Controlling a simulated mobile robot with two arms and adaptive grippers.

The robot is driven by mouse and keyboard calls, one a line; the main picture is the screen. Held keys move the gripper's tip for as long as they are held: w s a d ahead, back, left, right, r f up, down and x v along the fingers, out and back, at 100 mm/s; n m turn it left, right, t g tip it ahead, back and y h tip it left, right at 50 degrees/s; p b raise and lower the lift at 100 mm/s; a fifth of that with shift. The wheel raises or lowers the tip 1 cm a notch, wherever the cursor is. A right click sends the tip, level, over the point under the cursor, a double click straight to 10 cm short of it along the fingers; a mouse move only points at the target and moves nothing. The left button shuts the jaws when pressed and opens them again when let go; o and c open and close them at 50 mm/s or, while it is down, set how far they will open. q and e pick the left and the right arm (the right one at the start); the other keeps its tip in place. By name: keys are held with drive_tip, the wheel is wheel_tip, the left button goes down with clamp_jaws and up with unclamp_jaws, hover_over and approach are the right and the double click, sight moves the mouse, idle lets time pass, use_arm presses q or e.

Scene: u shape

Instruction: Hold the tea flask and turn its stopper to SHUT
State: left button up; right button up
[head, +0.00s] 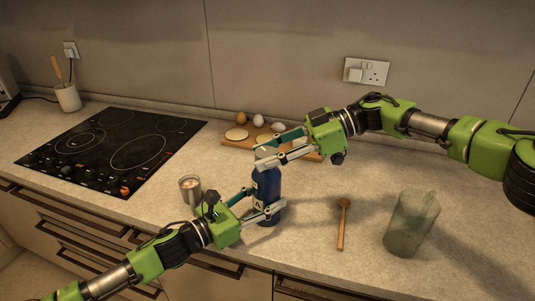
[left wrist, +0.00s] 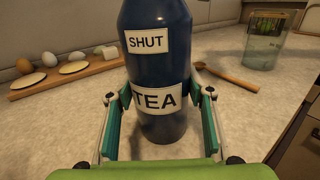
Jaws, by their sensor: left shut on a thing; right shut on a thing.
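The tea flask (head: 267,187) is a dark blue bottle standing upright on the worktop. In the left wrist view the flask (left wrist: 158,70) carries a white TEA label and, above it, a white SHUT label. My left gripper (head: 264,207) is shut around the lower body of the flask; its fingers (left wrist: 160,105) show on both sides of it. My right gripper (head: 266,155) is shut on the pale stopper (head: 264,152) at the flask's top, coming from the right. The fingers partly hide the stopper, so its marking cannot be read. The left wrist view cuts off the flask's top.
A board (head: 235,142) with eggs stands behind the flask. A metal mug (head: 190,190) is left of it, near my left arm. A wooden spoon (head: 342,225) and a greenish glass vessel (head: 411,225) are to the right. A black hob (head: 110,150) fills the left worktop.

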sight(275, 150)
drive_tip(key=shift+w+n+g, duration=0.1)
drive_tip(key=shift+n+g, duration=0.9)
drive_tip(key=shift+g, duration=0.2)
drive_tip(key=o, duration=1.1)
drive_tip(key=shift+v, duration=3.75)
drive_tip(key=shift+r, duration=0.1)
